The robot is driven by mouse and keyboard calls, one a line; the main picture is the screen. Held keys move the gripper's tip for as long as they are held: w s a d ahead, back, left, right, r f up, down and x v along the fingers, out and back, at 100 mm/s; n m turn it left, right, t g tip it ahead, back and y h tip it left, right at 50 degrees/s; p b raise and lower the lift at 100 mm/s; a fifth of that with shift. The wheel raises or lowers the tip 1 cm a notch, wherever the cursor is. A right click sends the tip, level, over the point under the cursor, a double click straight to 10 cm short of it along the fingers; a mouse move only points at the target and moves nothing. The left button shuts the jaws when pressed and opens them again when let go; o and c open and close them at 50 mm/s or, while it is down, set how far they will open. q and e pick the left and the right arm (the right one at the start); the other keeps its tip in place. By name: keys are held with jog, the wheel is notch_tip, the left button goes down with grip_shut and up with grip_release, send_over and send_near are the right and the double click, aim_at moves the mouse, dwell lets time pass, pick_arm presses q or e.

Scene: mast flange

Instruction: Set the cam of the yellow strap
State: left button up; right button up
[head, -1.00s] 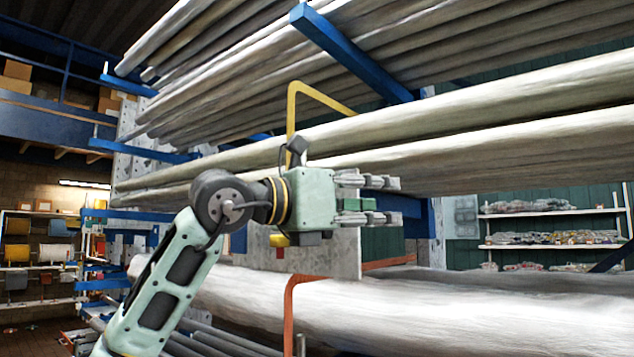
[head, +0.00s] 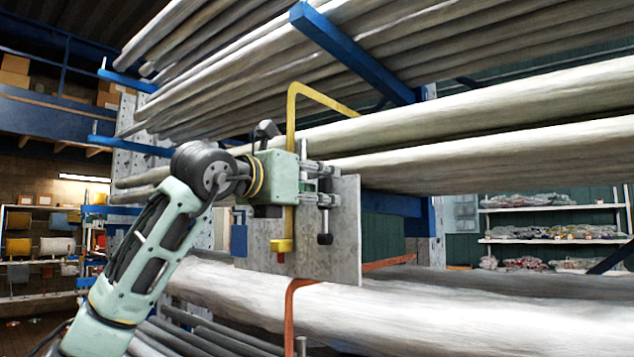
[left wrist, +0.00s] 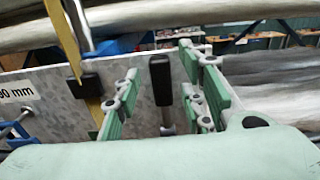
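The yellow strap (head: 291,108) rises beside the plate and bends over the long pale pipes. Its lower end has a yellow block (head: 282,245) at the grey plate (head: 345,225). In the left wrist view the strap (left wrist: 66,42) passes a black block (left wrist: 90,86). My left gripper (head: 326,184) is in front of the plate, fingers apart. In the left wrist view a black-handled lever (left wrist: 162,80) stands between the open fingers, with gaps on both sides. My right gripper is not in view.
Blue rack arms (head: 350,50) carry pale pipes above. An orange strap (head: 290,300) runs below the plate over a wrapped bundle (head: 430,308). Shelves (head: 555,222) stand at the far right. A label (left wrist: 16,92) reading "90 mm" is on the plate.

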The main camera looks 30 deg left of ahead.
pick_arm(q)
jog(key=shift+c, duration=0.2)
grip_shut()
dwell(0.5)
